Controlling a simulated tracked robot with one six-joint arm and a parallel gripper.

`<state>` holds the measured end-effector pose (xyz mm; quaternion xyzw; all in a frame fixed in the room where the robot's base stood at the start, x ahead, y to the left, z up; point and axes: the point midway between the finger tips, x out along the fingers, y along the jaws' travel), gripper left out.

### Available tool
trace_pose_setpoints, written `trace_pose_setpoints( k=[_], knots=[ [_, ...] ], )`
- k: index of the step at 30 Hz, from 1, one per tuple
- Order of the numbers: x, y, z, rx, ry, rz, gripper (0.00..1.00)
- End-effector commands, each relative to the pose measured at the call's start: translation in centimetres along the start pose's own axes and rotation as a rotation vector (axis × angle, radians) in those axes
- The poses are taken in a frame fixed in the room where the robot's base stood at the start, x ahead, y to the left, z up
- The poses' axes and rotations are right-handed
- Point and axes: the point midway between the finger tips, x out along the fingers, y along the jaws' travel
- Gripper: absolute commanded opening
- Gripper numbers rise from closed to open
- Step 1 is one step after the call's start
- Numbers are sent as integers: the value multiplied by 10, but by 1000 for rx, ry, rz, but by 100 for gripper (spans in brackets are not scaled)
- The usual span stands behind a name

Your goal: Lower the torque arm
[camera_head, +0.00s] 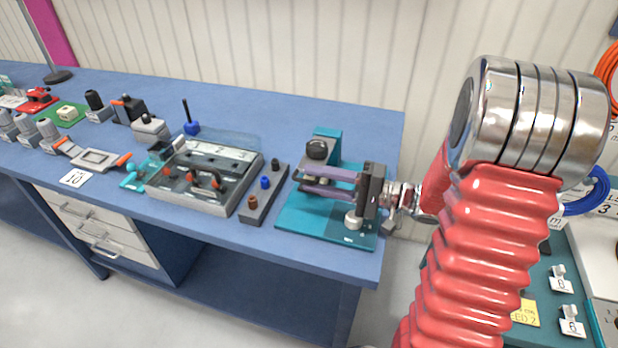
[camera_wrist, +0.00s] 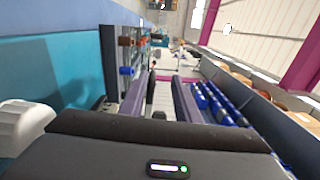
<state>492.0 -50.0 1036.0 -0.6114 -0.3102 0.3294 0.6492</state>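A teal fixture stands at the right end of the blue bench. It has a flat base plate (camera_head: 305,226), an upright teal part (camera_head: 327,134) behind and a dark round knob (camera_head: 317,150). I cannot make out for sure which part is the torque arm. My gripper (camera_head: 308,183) reaches in from the right, above the base plate, with its two purple fingers apart. In the wrist view the fingers (camera_wrist: 155,88) stand apart with a dark piece (camera_wrist: 161,98) visible in the gap; I cannot tell whether they touch it. A pale rounded part (camera_wrist: 25,125) shows at lower left.
Left of the fixture is a grey block with coloured knobs (camera_head: 259,201), then a grey tray with red-handled parts (camera_head: 160,205). The bench's back right corner (camera_head: 375,130) is clear.

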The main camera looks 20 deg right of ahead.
Motion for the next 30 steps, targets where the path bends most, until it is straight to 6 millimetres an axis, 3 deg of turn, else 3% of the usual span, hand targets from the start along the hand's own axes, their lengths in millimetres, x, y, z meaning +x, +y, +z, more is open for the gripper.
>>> trace_pose_setpoints(
  k=[21,30],
  knots=[
    [-99,1,0,0,3,1,28],
    [-111,1,1,1,-1,1,28]
  ],
)
